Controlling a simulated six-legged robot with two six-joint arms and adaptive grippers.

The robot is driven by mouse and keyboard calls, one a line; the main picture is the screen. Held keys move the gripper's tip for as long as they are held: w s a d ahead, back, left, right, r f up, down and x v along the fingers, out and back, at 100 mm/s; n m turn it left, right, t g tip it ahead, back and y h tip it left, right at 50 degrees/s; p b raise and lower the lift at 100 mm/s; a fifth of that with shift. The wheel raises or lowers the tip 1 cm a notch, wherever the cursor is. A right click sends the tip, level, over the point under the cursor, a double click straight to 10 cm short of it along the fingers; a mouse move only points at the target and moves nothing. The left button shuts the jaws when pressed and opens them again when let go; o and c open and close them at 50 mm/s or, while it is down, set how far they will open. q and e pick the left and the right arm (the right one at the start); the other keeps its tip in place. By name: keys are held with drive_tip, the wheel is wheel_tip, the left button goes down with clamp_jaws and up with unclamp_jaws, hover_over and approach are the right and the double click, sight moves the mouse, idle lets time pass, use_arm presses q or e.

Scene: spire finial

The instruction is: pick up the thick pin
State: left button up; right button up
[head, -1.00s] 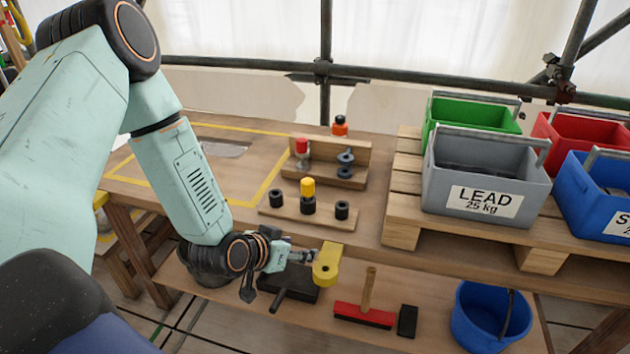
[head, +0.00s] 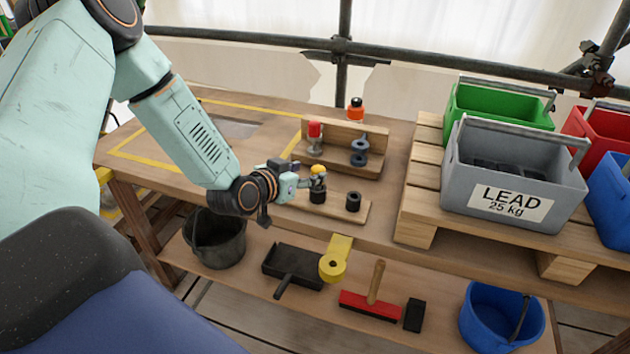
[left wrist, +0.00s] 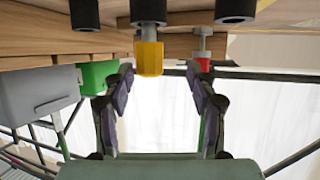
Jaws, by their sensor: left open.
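A pin with a yellow head (head: 318,169) stands upright in the middle black collar (head: 318,195) of a low wooden block (head: 340,210) on the bench. A second pin with a red head (head: 315,130) stands in the wooden rack behind. My left gripper (head: 309,181) is open at the yellow-headed pin. In the left wrist view, which is upside down, the yellow head (left wrist: 150,58) and its grey shaft lie between the lines of the two spread fingers (left wrist: 162,78), at about fingertip height, with gaps on both sides. My right gripper is out of view.
Another black collar (head: 353,201) sits on the block to the right. The rack (head: 345,165) with black rings and an orange-capped bottle (head: 355,109) are behind. A grey LEAD crate (head: 515,180) stands on a pallet at right. Tools and a bucket (head: 215,238) are below.

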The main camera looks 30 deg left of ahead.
sight(320, 171)
use_arm(q)
drive_tip(key=w+d, duration=0.1)
drive_tip(key=w+d+f+b, duration=0.1)
drive_tip(key=w, duration=0.1)
drive_tip(key=shift+d, duration=0.1)
drive_tip(key=shift+w, duration=0.2)
drive_tip(key=shift+w+a+f, duration=0.1)
drive_tip(key=shift+a+f, duration=0.15)
drive_tip(key=shift+a, duration=0.05)
drive_tip(key=shift+a+f, duration=0.1)
drive_tip(key=shift+a, duration=0.35)
drive_tip(key=shift+d+r, duration=0.3)
drive_tip(key=shift+d, duration=0.35)
drive_tip(key=c, duration=0.4)
drive_tip(key=shift+a+f, duration=0.2)
drive_tip(key=shift+a, duration=0.25)
drive_tip(key=c, duration=0.5)
drive_tip(key=shift+d, duration=0.1)
clamp_jaws()
drive_tip(key=shift+d+r, duration=0.15)
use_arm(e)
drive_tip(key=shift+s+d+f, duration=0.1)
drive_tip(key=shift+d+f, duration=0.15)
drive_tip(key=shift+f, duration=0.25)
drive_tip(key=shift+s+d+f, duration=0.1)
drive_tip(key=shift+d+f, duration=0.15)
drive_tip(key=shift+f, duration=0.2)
